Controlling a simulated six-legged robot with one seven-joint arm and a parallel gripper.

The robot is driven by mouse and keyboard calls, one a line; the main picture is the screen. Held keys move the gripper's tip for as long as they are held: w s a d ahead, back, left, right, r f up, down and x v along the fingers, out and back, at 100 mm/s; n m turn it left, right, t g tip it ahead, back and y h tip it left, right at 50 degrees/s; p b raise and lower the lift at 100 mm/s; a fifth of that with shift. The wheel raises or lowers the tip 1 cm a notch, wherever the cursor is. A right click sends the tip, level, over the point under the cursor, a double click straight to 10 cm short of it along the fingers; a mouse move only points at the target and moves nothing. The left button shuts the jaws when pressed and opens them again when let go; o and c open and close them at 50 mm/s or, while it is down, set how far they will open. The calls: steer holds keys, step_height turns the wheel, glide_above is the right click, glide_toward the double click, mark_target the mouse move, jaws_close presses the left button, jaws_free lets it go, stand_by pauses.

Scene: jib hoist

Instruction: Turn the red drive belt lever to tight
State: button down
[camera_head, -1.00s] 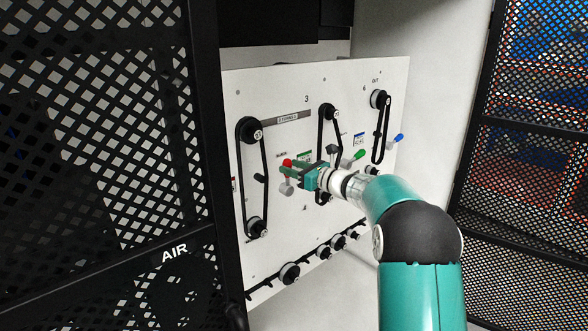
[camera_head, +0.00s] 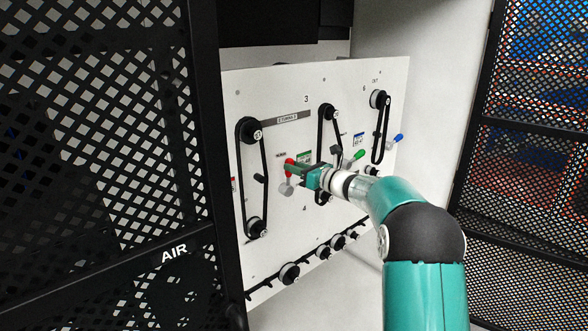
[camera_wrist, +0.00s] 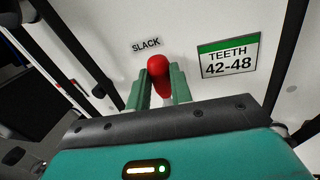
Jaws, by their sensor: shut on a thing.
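The red lever (camera_head: 289,166) is on the white panel, with its grey pivot (camera_head: 287,188) just below the red end in the head view. In the wrist view the red lever (camera_wrist: 159,72) stands between the two green fingers, its rounded tip sticking out past them beside the SLACK label (camera_wrist: 146,45). My gripper (camera_head: 293,169) is shut on the red lever; it also shows in the wrist view (camera_wrist: 159,90). The lever's lower part is hidden by my gripper in the wrist view. No tight label can be made out.
A TEETH 42-48 label (camera_wrist: 229,56) is right of the lever. A green lever (camera_head: 357,155) and a blue lever (camera_head: 396,138) sit farther right. Black belts on pulleys (camera_head: 252,130) flank the lever. A black mesh door (camera_head: 100,150) stands at the left.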

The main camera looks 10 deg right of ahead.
steer(key=w+d+f+m+t+h, duration=0.1)
steer(key=w+d+f+m+t, duration=0.2)
steer(key=m, duration=1.2)
steer(key=shift+w+d+f+m, duration=0.3)
steer(key=shift+d+f, duration=1.25)
steer(key=shift+f, duration=0.4)
steer(key=c, duration=1.3)
jaws_free()
steer(key=shift+o, duration=0.2)
steer(key=shift+s, duration=0.15)
steer(key=v, duration=1.3)
steer(key=shift+s, duration=0.3)
steer(key=shift+d+f, duration=0.15)
steer(key=shift+d, duration=0.05)
steer(key=shift+a, duration=0.1)
